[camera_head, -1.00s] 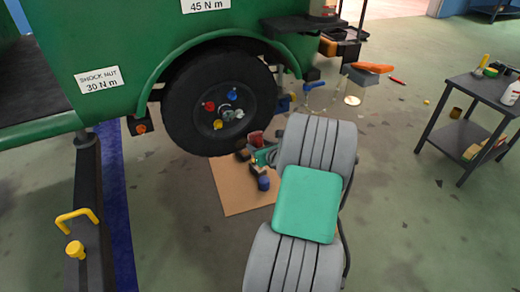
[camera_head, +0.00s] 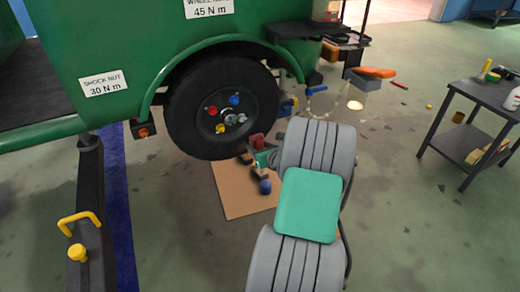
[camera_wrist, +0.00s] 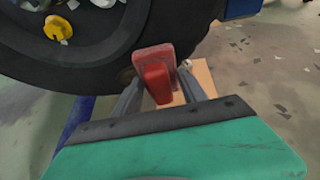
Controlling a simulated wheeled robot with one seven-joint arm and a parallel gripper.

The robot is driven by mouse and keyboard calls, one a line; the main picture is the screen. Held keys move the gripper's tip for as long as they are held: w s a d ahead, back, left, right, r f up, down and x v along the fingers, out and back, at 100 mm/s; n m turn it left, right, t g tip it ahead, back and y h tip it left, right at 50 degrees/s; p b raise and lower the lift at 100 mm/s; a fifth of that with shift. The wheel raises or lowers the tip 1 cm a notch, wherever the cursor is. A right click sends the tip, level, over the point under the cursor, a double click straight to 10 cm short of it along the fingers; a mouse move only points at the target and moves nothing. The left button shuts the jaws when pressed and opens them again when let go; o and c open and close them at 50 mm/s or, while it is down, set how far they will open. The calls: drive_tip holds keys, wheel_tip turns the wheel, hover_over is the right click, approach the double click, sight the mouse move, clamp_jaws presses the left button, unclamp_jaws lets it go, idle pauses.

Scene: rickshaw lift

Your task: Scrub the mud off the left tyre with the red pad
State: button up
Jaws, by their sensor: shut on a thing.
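The tyre (camera_head: 186,112) is black and mounted on the green rickshaw, with red, blue and yellow nuts on its hub. It fills the upper left of the wrist view (camera_wrist: 75,72). My gripper (camera_wrist: 160,88) is shut on the red pad (camera_wrist: 152,58), which stands upright between the fingers. The pad is at the tyre's lower right edge; I cannot tell whether it touches. In the head view the red pad (camera_head: 257,140) shows small beside the tyre, partly behind my arm. A faint brownish patch shows on the tyre near the pad in the wrist view.
A cardboard sheet (camera_head: 238,199) lies on the floor below the tyre. A dark side table (camera_head: 480,95) with bottles stands at the right. A dark post with a yellow handle (camera_head: 80,222) stands at the left. Floor at the lower right is clear.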

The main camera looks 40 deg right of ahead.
drive_tip(key=shift+w+d, duration=0.1)
drive_tip(key=shift+w, duration=0.25)
drive_tip(key=shift+w+a+f+p, duration=0.3)
drive_tip(key=shift+a+p, duration=0.3)
drive_tip(key=shift+a, duration=0.55)
drive_tip(key=shift+w+a+f+p, duration=0.35)
drive_tip(key=shift+a+p, duration=0.3)
drive_tip(key=shift+a, duration=0.45)
drive_tip(key=shift+w+a+f+p, duration=0.15)
drive_tip(key=shift+w+a+p, duration=0.35)
drive_tip(key=shift+a, duration=0.65)
drive_tip(key=shift+s+p, duration=0.15)
drive_tip(key=shift+p, duration=0.2)
drive_tip(key=shift+s+d, duration=0.1)
drive_tip(key=shift+d, duration=0.15)
drive_tip(key=shift+s+d+r+p, duration=0.1)
drive_tip(key=shift+s+d+r, duration=0.25)
drive_tip(key=shift+d, duration=0.75)
drive_tip(key=shift+s+d+r+p, duration=0.1)
drive_tip(key=shift+s+d+r, duration=0.2)
drive_tip(key=shift+d, duration=0.85)
drive_tip(key=shift+s+d+r+p, duration=0.1)
drive_tip(key=shift+s+d+r, duration=0.2)
drive_tip(key=shift+d, duration=0.8)
